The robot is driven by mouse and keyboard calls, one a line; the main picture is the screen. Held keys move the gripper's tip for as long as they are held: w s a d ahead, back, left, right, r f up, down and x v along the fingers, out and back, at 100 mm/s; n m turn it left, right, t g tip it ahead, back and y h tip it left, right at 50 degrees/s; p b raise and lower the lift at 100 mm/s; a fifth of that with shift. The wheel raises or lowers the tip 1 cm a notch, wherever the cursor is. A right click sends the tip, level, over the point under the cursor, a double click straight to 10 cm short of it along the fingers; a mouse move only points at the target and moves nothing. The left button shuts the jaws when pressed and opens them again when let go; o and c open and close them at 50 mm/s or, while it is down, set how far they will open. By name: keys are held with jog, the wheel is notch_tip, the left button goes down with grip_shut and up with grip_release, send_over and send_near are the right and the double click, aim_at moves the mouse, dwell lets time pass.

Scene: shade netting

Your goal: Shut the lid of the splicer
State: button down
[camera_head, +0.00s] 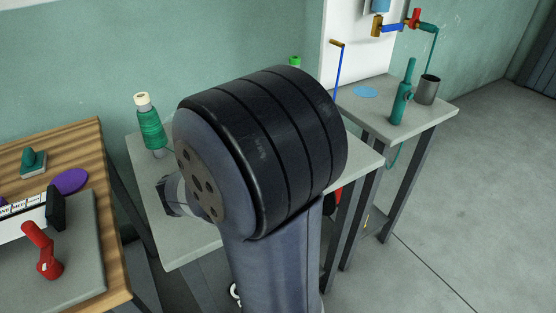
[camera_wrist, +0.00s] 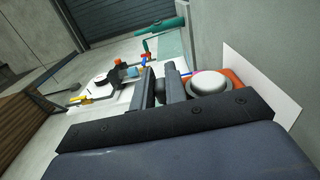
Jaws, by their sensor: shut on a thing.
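In the wrist view my gripper (camera_wrist: 162,72) has its two dark fingers close together. A small dark piece (camera_wrist: 160,91) shows between them, and they are shut on it; I cannot tell for sure what it belongs to. An orange-red body (camera_wrist: 233,80) with a round grey-white part (camera_wrist: 209,87) on it lies just right of the fingers. It may be the splicer, but I cannot tell, nor see how its lid stands. In the head view my thick arm covers the middle of the grey table, and the gripper is hidden.
In the head view a green thread cone (camera_head: 151,128) stands on the grey table (camera_head: 190,242). A second table (camera_head: 432,118) at right holds a teal tool (camera_head: 403,95) and a grey cup (camera_head: 427,90). A wooden bench (camera_head: 78,143) is at left. Floor at right is clear.

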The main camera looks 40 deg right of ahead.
jog(key=shift+f+m+b, duration=0.15)
jog(key=shift+m+b, duration=0.15)
dwell(0.4)
